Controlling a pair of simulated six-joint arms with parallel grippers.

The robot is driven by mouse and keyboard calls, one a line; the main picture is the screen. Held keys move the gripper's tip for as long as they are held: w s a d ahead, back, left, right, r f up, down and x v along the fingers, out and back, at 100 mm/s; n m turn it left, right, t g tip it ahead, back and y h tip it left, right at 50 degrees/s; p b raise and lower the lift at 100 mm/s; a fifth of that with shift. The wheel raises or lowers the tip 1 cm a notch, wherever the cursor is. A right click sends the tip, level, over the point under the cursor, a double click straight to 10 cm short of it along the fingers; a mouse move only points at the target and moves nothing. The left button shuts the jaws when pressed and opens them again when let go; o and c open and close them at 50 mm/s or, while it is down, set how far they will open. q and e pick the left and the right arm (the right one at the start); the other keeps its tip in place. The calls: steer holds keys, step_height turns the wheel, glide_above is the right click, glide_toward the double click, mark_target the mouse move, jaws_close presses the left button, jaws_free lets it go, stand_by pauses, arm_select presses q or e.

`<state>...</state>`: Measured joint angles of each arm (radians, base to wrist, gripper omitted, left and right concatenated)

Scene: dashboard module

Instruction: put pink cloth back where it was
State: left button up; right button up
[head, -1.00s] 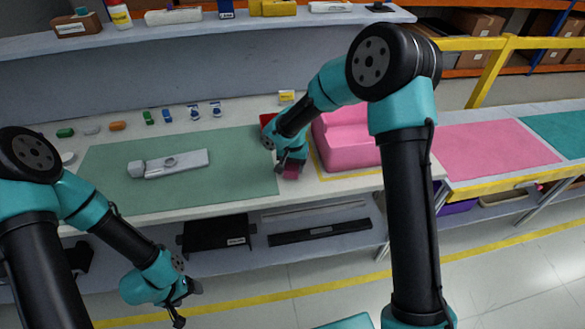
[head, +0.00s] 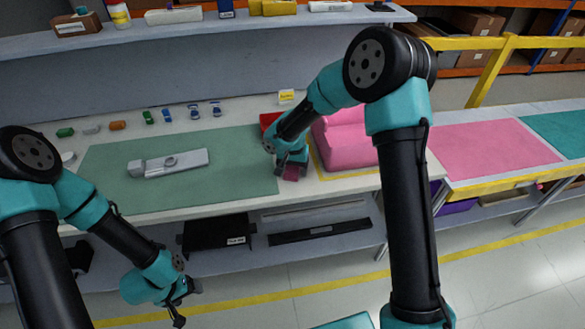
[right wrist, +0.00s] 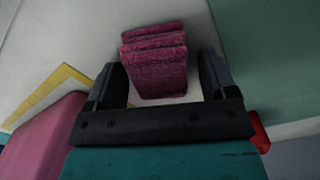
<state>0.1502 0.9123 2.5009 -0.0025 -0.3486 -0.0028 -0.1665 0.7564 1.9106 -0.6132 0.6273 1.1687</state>
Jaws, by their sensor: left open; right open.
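The pink cloth (right wrist: 155,65) is a folded, dark pink stack lying on the white table top, between the green mat and the yellow tape line. In the head view a small part of the cloth (head: 291,174) shows below my right gripper (head: 289,172). In the right wrist view my right gripper (right wrist: 158,82) is open, with one finger on each side of the cloth and a small gap at each side. My left gripper (head: 183,303) is open and empty, low in front of the table, far from the cloth.
A pink bin (head: 345,138) stands right of my right gripper, and a red container (head: 268,121) is behind it. A grey module (head: 168,163) lies on the green mat (head: 225,185). Several small coloured parts line the table's back. The mat around the module is clear.

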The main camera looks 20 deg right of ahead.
steer(key=shift+r, duration=0.1)
step_height(320, 180, up, 12)
stand_by(0.5)
steer(key=shift+s, duration=0.1)
stand_by(0.5)
